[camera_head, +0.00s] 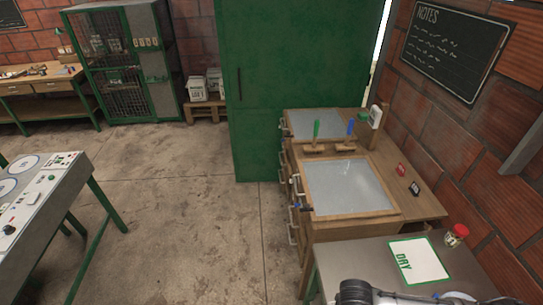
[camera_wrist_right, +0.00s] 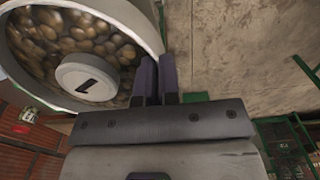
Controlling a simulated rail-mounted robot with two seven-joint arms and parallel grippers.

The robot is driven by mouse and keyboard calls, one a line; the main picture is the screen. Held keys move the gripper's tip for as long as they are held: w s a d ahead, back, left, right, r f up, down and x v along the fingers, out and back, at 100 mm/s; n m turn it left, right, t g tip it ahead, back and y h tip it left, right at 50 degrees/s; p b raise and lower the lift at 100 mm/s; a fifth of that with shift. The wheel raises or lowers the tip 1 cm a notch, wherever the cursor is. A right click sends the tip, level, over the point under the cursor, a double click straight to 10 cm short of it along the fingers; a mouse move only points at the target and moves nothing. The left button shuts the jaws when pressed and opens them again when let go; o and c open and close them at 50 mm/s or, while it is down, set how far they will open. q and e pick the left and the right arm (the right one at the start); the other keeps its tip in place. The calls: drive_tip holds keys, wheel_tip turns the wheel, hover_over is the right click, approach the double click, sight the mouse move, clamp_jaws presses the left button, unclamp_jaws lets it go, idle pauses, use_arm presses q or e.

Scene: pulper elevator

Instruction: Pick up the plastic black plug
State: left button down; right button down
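A small black object (camera_head: 414,188), which looks like the black plug, lies on the right part of the wooden workbench. It is too small to make out its shape in detail. My right gripper (camera_wrist_right: 159,75) shows in the right wrist view with its two dark fingers side by side, nearly touching, and nothing visible between them. It is away from the black object, which is not seen in that view. Part of my arm shows at the bottom edge of the head view. My left gripper is not in view.
A small red object (camera_head: 401,170) lies near the black one. The wooden workbench (camera_head: 420,206) also holds green-handled (camera_head: 316,130) and blue-handled (camera_head: 350,129) tools. A metal table (camera_head: 375,262) with a DRY sign (camera_head: 418,261) stands in front. A round container (camera_wrist_right: 152,30) of brown pieces is beside my right gripper.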

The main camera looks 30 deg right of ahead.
drive_tip(key=w+a+r+n, duration=0.2)
drive_tip(key=w+a+r, duration=0.1)
drive_tip(key=w+r, duration=0.55)
drive_tip(key=w+a+r+n, duration=0.1)
drive_tip(key=w+a+r, duration=0.3)
drive_tip(key=r, duration=0.7)
drive_tip(key=w+a+r+n, duration=0.2)
drive_tip(key=w+a+r, duration=0.1)
drive_tip(key=w+r, duration=0.55)
drive_tip(key=s+r+p, duration=1)
drive_tip(key=r+p, duration=0.3)
drive_tip(key=p, duration=0.3)
drive_tip(key=shift+d+p, duration=0.15)
drive_tip(key=shift+p, duration=0.15)
